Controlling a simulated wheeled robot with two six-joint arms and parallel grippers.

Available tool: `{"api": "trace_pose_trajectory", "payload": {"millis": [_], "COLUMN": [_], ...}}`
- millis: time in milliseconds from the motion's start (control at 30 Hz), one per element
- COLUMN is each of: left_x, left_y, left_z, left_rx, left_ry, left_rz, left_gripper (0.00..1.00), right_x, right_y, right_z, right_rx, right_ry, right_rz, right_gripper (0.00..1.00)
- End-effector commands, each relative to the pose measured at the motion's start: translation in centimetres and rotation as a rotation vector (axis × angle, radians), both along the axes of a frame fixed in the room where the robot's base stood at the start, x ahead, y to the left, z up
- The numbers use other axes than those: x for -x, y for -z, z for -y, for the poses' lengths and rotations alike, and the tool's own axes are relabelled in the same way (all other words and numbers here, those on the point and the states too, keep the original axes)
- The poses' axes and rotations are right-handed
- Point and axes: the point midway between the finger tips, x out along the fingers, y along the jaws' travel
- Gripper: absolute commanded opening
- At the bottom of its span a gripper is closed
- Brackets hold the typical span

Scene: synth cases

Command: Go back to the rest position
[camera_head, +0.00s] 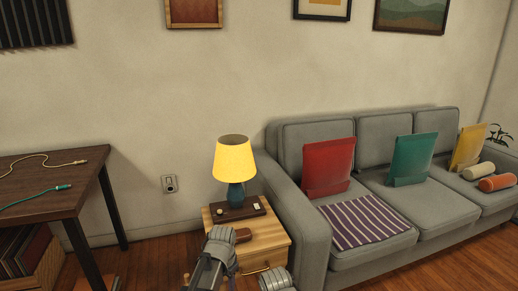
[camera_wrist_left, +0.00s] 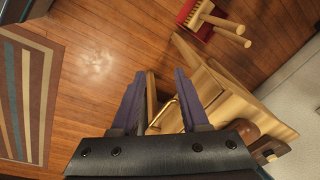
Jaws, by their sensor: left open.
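My left gripper (camera_wrist_left: 158,98) is open in the left wrist view, its two dark purple fingers apart. No object is clearly held between them; wooden parts of the nightstand show behind and beside them. In the head view my left wrist and gripper (camera_head: 212,264) are at the bottom centre, in front of the left side of the wooden nightstand (camera_head: 268,237). Its fingertips are hard to make out there. My right gripper cannot be made out in either view.
A grey sofa (camera_head: 310,215) is to the right, a dark desk (camera_head: 60,195) to the left. A red dustpan (camera_wrist_left: 191,17) and striped rug (camera_wrist_left: 27,95) lie on the floor.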

Motion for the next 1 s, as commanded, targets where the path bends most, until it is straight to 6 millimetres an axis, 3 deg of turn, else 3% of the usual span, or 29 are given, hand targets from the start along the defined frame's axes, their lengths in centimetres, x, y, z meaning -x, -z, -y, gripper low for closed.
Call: {"api": "trace_pose_trajectory", "payload": {"millis": [33, 100, 467, 667, 1000], "left_x": [2.2, 4.0, 12.4, 12.9, 15.5], "left_y": [0.0, 0.0, 0.1, 0.1, 0.1], "left_z": [-1.2, -2.3, -6.4, -3.4, 1.5], "left_rx": [0.013, 0.028, 0.090, 0.057, -0.014], "left_ry": [-0.074, -0.174, -0.607, -0.532, -0.384], "left_rz": [-0.004, -0.009, -0.035, -0.058, -0.096], "left_gripper": [0.45, 0.45, 0.45, 0.45, 0.45], "right_x": [0.0, 0.0, 0.0, 0.0, 0.0], "right_y": [0.0, 0.0, 0.0, 0.0, 0.0], "right_z": [0.0, 0.0, 0.0, 0.0, 0.0], "right_rx": [0.000, 0.000, 0.000, 0.000, 0.000], "right_ry": [0.000, 0.000, 0.000, 0.000, 0.000], "right_rz": [0.000, 0.000, 0.000, 0.000, 0.000], "right_gripper": [0.00, 0.00, 0.00, 0.00, 0.00]}}
